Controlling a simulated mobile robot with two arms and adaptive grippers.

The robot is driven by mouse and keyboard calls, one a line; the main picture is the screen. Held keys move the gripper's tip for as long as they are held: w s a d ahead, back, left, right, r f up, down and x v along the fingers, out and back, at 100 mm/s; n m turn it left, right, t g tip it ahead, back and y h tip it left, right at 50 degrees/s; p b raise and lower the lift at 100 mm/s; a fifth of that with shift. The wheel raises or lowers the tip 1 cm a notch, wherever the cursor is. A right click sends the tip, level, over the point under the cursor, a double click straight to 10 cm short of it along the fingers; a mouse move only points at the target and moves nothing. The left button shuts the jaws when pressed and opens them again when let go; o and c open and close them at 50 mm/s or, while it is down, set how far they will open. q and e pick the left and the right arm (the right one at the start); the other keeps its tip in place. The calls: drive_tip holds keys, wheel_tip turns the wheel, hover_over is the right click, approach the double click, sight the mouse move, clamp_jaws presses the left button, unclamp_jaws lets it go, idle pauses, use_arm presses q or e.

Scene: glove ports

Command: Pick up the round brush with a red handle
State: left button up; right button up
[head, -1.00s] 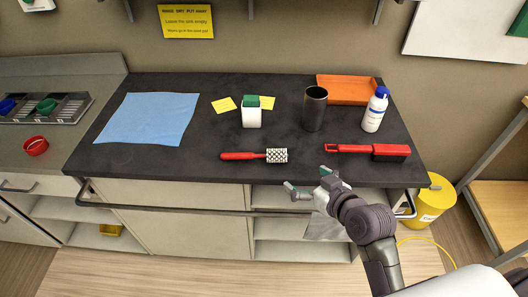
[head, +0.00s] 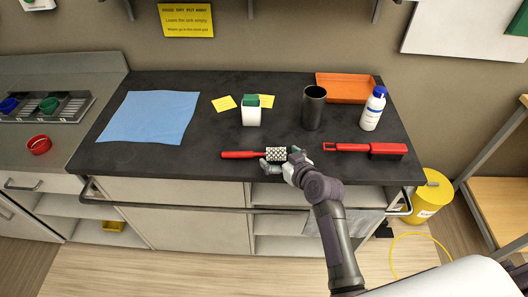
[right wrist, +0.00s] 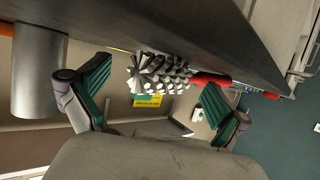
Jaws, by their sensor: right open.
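The round brush (head: 275,154) lies on the dark counter near its front edge, its red handle (head: 237,155) pointing left and its white bristle head at the right. My right gripper (head: 279,157) is at the bristle head. In the right wrist view the bristle head (right wrist: 160,72) shows between the two open, green-padded fingers of my right gripper (right wrist: 153,97), a little beyond their tips; I cannot tell whether they touch it. The red handle (right wrist: 212,80) runs off to the right there. My left gripper is not in view.
A flat brush with a red handle (head: 386,151) lies to the right. Behind are a black cup (head: 313,108), a white bottle (head: 373,108), an orange tray (head: 345,88) and a white box with a green top (head: 251,112). A blue cloth (head: 148,117) lies at left.

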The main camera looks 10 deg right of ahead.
drive_tip(key=shift+w+f, duration=0.2)
drive_tip(key=shift+w, duration=0.2)
drive_tip(key=c, duration=1.2)
drive_tip(key=shift+r, duration=0.15)
drive_tip(key=shift+r, duration=0.6)
wheel_tip(320, 180, up, 3)
drive_tip(key=shift+b, duration=0.3)
drive_tip(key=w+d+r+b, duration=0.2)
drive_tip(key=d+r, duration=0.4)
drive_tip(key=d, duration=0.5)
drive_tip(key=shift+w+d+r+b, duration=0.2)
drive_tip(key=shift+r+b, duration=0.1)
drive_tip(key=shift+b, duration=0.15)
